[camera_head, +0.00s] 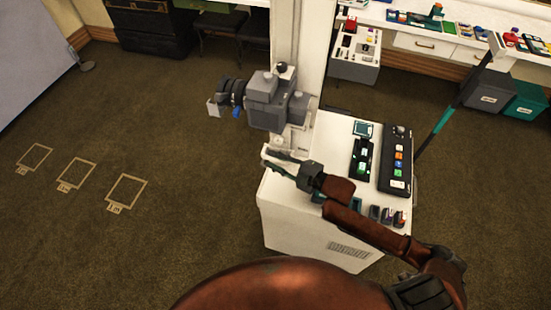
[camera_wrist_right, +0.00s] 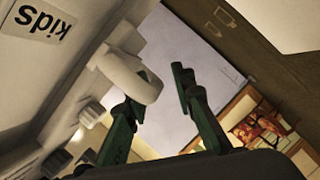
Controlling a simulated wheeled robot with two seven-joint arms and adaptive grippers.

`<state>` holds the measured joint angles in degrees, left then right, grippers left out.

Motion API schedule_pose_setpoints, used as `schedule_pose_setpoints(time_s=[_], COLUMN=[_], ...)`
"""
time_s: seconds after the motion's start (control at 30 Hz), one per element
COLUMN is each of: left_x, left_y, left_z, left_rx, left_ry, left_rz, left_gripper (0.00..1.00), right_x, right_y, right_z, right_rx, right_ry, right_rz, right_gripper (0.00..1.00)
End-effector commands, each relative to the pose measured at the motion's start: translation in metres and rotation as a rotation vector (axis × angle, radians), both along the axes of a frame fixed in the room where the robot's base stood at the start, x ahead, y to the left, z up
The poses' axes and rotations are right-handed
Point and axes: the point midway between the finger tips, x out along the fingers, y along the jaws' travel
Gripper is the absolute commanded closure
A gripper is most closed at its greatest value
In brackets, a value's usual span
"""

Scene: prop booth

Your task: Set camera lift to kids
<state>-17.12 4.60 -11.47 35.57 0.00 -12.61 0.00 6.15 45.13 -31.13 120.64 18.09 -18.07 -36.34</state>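The camera lift is a white column (camera_head: 300,45) with a grey camera (camera_head: 264,103) mounted on its side, lens facing left. My right gripper (camera_head: 276,160) is just below the camera, at the column's foot above the white cabinet's edge. In the right wrist view its dark green fingers (camera_wrist_right: 165,80) are apart. A white rounded handle (camera_wrist_right: 130,78) overlaps the left finger there; I cannot tell whether they touch. A "kids" label (camera_wrist_right: 46,20) shows upside down on a pale surface at upper left. The lift's setting cannot be read in the head view. My left gripper is not in view.
The white cabinet (camera_head: 300,222) carries a dark button panel (camera_head: 397,160), a smaller black panel (camera_head: 361,158) and several small items at its front right. Floor frames (camera_head: 75,173) are marked at left. A counter with props (camera_head: 440,25) runs along the back.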

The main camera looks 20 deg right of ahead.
Motion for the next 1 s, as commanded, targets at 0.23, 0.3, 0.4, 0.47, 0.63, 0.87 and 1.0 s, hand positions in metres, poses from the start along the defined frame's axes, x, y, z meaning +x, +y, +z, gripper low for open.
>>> schedule_pose_setpoints(time_s=[0.23,0.3,0.4,0.47,0.63,0.87,1.0], left_x=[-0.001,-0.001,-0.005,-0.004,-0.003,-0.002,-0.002], left_y=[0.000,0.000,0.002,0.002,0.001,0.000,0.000], left_z=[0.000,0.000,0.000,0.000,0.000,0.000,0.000], left_rx=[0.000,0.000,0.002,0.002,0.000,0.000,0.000], left_ry=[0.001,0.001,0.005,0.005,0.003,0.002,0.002], left_rz=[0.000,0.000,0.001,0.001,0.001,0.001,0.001], left_gripper=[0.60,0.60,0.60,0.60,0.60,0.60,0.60], right_x=[0.000,0.000,0.001,0.001,0.000,0.001,0.001], right_y=[-0.001,-0.001,-0.001,-0.001,0.000,-0.001,-0.001], right_z=[0.000,0.001,0.003,0.007,0.033,0.080,0.096], right_rx=[-0.001,0.000,0.001,0.001,0.000,0.001,0.001], right_ry=[0.001,-0.001,-0.004,-0.004,-0.009,-0.014,-0.011], right_rz=[-0.002,-0.002,-0.001,-0.001,0.001,0.001,0.000], right_gripper=[0.71,0.71,0.71,0.71,0.71,0.71,0.71])
